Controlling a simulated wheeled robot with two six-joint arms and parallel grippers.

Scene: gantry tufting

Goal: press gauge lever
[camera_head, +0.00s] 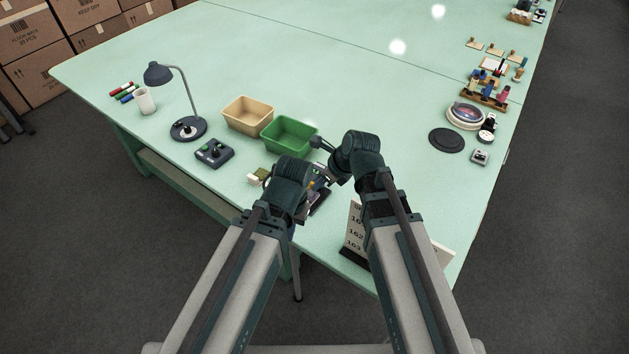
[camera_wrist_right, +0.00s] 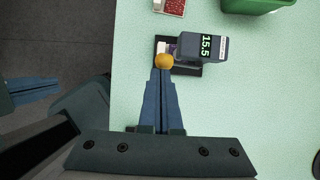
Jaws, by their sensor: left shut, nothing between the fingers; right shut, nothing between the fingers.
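The gauge (camera_wrist_right: 205,47) shows in the right wrist view as a dark block on a dark base, with a lit display reading 15.5. A yellow-orange ball knob (camera_wrist_right: 164,61) sits at its left side. My right gripper (camera_wrist_right: 162,70) is shut and empty, its tips right at the knob; I cannot tell whether they touch it. In the head view my wrists largely hide the gauge (camera_head: 320,196). My left gripper (camera_wrist_right: 57,83) is shut and empty, left of the table's edge in the right wrist view, apart from the gauge.
A green bin (camera_head: 289,150) and a tan bin (camera_head: 248,124) stand beyond the gauge. A control box (camera_head: 214,153) and a desk lamp (camera_head: 188,127) are to the left. A number board (camera_head: 354,232) stands near the front edge. The table's middle is clear.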

